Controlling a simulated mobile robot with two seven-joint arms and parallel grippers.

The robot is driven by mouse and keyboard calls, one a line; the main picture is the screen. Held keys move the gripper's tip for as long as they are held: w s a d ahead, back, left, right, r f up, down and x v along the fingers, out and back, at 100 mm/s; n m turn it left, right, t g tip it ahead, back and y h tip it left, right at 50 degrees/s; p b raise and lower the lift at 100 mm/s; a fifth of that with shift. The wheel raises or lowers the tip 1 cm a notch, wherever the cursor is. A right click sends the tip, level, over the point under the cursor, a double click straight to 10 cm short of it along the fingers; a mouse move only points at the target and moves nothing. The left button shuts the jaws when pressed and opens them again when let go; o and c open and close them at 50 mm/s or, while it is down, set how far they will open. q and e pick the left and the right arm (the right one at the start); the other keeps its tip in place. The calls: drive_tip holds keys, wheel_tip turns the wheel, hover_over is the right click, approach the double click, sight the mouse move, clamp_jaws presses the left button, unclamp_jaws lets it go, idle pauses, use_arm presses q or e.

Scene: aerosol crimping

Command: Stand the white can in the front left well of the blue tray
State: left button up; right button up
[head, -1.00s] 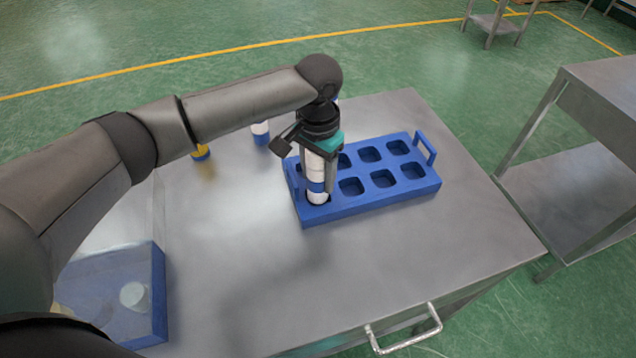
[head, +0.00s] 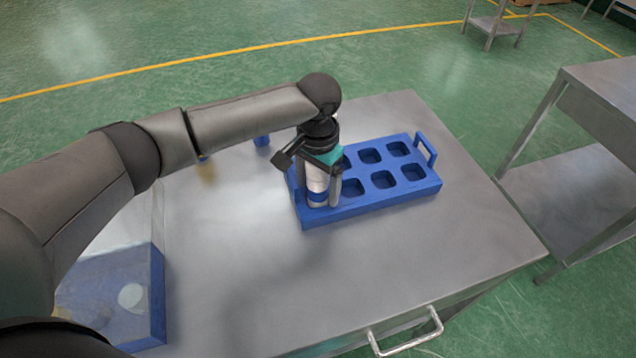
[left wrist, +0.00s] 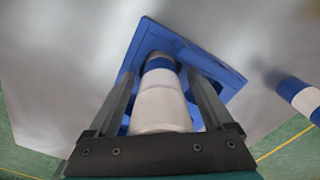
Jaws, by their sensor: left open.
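The white can (head: 316,184) with a blue band stands upright, its foot down in the front left well of the blue tray (head: 372,205). My left gripper (head: 320,197) points down over it, one finger on each side of the can, with the jaws open. In the left wrist view the can (left wrist: 160,108) stands between the two fingers, its blue band toward the tray (left wrist: 152,35). The can's foot and the well's floor are hidden. My right gripper is not in view.
The tray's other visible wells are empty, and a handle (head: 427,150) rises at its right end. Another blue and white can (left wrist: 298,94) shows in the left wrist view. A clear-topped blue box (head: 158,295) is at the table's left. The front tabletop is clear.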

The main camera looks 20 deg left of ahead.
use_arm(q)
wheel_tip(320, 180, up, 12)
drive_tip(key=shift+r+p, duration=0.2)
drive_tip(key=shift+p, duration=0.7)
idle(1.0)
